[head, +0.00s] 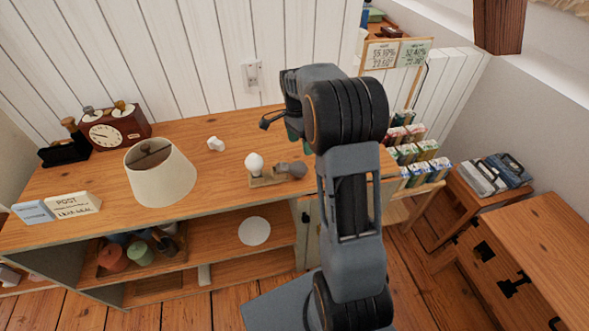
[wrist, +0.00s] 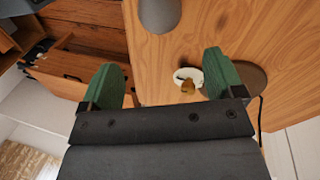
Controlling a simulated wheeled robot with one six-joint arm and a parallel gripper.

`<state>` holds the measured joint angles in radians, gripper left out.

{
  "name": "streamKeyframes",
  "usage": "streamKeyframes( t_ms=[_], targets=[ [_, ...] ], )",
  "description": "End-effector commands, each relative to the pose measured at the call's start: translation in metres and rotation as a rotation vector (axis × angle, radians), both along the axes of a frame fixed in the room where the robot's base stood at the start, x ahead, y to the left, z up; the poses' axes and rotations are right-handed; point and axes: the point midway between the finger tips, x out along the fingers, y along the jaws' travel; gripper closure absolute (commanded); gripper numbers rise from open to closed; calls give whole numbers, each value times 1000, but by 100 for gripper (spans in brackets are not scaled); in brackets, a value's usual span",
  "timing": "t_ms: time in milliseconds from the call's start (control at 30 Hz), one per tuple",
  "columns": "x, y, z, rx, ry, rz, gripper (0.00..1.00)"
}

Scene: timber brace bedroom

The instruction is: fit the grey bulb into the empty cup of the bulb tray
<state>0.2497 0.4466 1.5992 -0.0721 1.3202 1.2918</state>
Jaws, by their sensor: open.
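The bulb tray (head: 265,181) is a small wooden block on the cabinet top in the head view. A white bulb (head: 254,162) stands upright at its left end. The grey bulb (head: 297,169) shows at the tray's right end; I cannot tell whether it lies beside the tray or on it. My gripper (wrist: 162,68) is open, with two green fingers apart and nothing between them.
A cream lampshade (head: 160,174), a clock (head: 114,131) and a small white object (head: 215,144) stand on the cabinet top (head: 110,207). The wrist view shows a white disc (wrist: 188,76) with a brown piece and a dark round base (wrist: 251,80) near an edge.

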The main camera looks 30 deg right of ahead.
Motion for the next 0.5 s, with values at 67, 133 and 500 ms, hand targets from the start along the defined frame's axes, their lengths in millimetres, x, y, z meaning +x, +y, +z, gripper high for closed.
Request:
streamKeyframes(
  t_ms=[67,133,500],
  targets=[
    [-4,0,-15,1,2,1,13],
    [-6,0,-24,1,1,1,13],
    [-11,-1,-50,1,-1,3,13]
  ],
)
